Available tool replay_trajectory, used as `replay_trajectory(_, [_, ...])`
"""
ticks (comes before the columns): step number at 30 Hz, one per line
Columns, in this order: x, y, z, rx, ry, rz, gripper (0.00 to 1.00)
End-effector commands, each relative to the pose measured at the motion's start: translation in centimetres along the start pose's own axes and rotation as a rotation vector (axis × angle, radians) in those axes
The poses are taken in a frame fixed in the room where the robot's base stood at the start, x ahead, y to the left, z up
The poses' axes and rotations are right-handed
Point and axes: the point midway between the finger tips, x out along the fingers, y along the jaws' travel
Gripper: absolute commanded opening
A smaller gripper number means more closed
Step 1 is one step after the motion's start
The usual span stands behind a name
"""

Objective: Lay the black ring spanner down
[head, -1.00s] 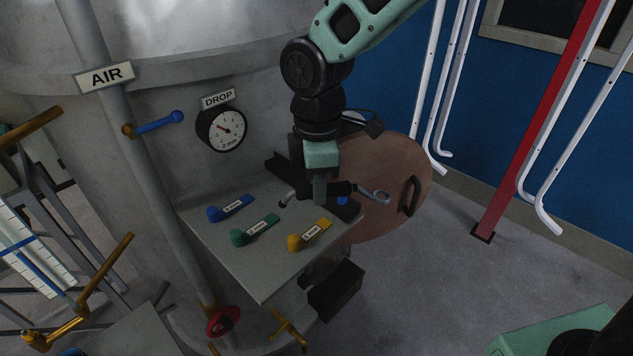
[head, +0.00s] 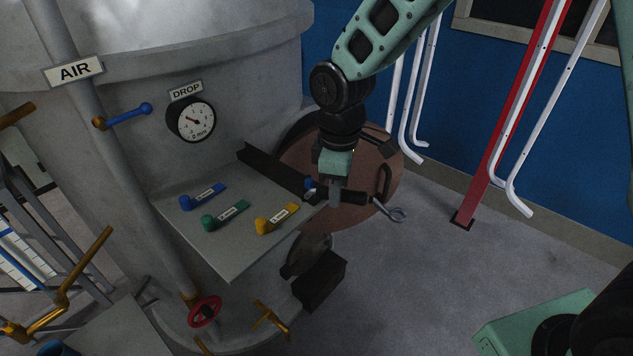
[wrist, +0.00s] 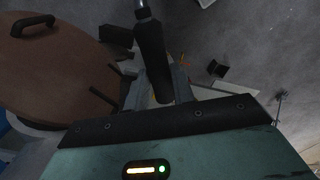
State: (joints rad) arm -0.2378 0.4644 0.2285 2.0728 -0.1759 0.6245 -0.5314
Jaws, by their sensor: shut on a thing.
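My gripper (head: 336,200) is shut on the dark handle of the black ring spanner (head: 352,197). The spanner's grey metal ring points right and slightly down, over the floor in the picture. In the wrist view the black handle (wrist: 153,60) runs up from between the fingers (wrist: 156,92), with its grey shank at the top edge. The gripper appears at or just past the right edge of the grey shelf (head: 232,258); its height over it I cannot tell. The spanner's other end is mostly hidden by the gripper.
Labelled blue (head: 203,196), green (head: 225,216) and yellow (head: 277,219) pieces lie on the shelf. A black bar (head: 270,170) runs along its back. A brown round cover (head: 365,205) stands behind the gripper. The shelf's front is bare.

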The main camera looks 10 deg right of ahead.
Motion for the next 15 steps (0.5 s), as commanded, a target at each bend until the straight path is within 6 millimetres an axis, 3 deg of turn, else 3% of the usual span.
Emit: replay_trajectory(15, [8.7,8.4,10.8,0.840,-0.003,-0.003,0.00])
